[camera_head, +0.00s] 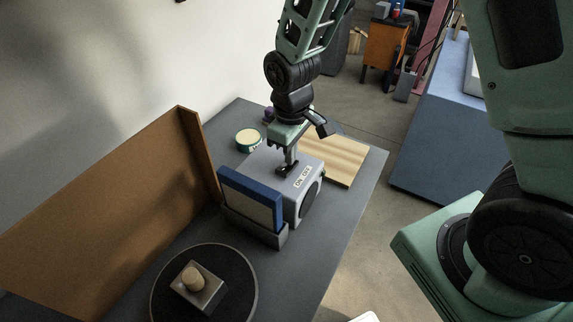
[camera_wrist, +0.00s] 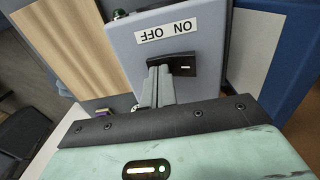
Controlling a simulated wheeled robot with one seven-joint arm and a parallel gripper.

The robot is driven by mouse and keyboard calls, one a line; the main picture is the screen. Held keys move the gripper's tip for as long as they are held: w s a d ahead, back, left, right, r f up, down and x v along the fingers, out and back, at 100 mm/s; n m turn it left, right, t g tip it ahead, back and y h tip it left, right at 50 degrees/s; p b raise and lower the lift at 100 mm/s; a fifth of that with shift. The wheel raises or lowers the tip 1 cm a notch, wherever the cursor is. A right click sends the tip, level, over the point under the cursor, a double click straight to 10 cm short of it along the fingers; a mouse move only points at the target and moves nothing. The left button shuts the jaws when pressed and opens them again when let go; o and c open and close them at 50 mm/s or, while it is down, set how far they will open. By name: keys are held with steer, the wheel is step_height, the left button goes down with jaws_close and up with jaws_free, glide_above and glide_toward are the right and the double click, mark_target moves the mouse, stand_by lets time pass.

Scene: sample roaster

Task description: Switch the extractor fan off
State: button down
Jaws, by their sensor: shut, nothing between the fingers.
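The extractor fan is a grey box (camera_head: 262,165) on the dark table, with a round dark opening on its right side. Its top carries a white ON/OFF label (camera_head: 302,176), which appears upside down in the wrist view (camera_wrist: 166,32). Beside the label is a black switch (camera_wrist: 183,66) with a small white mark towards its right end. My gripper (camera_head: 290,163) is shut and empty, pointing down at the switch. In the wrist view its fingertips (camera_wrist: 158,74) overlap the left part of the switch and hide it. I cannot tell whether they touch it or which way it is set.
A blue-framed panel (camera_head: 232,187) stands against the fan's near side. A wooden board (camera_head: 343,160) and a round tin (camera_head: 248,136) lie behind. A brown partition (camera_head: 110,205) stands left. A dark round plate (camera_head: 160,296) holds a small block in front.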

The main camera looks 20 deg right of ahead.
steer(key=shift+r, duration=0.1)
step_height(320, 180, up, 7)
steer(key=p, duration=0.6)
stand_by(0.6)
